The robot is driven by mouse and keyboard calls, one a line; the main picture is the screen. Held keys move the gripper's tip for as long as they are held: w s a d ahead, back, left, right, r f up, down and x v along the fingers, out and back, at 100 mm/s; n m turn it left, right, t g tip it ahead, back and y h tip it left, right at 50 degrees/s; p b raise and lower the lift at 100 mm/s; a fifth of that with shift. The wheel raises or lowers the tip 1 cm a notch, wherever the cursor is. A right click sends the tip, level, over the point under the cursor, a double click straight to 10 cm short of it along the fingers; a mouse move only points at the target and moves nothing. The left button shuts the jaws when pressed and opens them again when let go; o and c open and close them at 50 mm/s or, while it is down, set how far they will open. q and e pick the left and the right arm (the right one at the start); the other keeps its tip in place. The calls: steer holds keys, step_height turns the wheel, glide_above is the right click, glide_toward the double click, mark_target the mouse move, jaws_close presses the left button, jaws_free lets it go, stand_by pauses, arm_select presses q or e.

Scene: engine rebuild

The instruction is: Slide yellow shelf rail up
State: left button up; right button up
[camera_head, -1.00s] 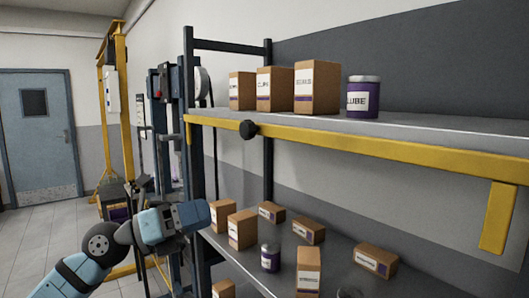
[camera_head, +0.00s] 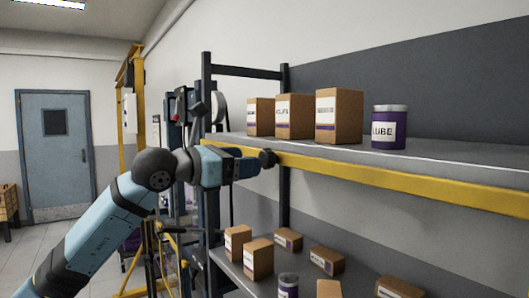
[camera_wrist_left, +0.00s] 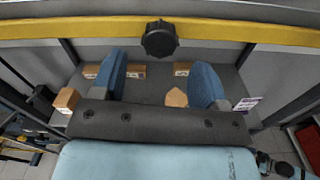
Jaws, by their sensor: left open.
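The yellow shelf rail (camera_head: 400,185) runs along the front edge of the upper shelf. It also crosses the top of the left wrist view (camera_wrist_left: 230,30). A round black knob (camera_head: 268,158) sits on the front of the rail near its left end; it shows in the left wrist view (camera_wrist_left: 160,39) too. My left gripper (camera_head: 250,163) is at rail height, close to the knob. In the left wrist view, its two blue fingers are spread, with the knob just beyond and between their tips; they look apart from it. My right gripper is not in view.
The upper shelf (camera_head: 440,160) holds cardboard boxes (camera_head: 339,115) and a purple can (camera_head: 389,127). The lower shelf holds more boxes (camera_head: 259,258) and a can (camera_head: 288,285). A dark shelf post (camera_head: 207,120) stands just behind my left forearm.

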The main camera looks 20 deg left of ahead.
mark_target(264, 159)
arm_select(q)
steer(key=p+x, duration=0.1)
steer(key=x, duration=0.4)
steer(key=shift+w+d, duration=0.2)
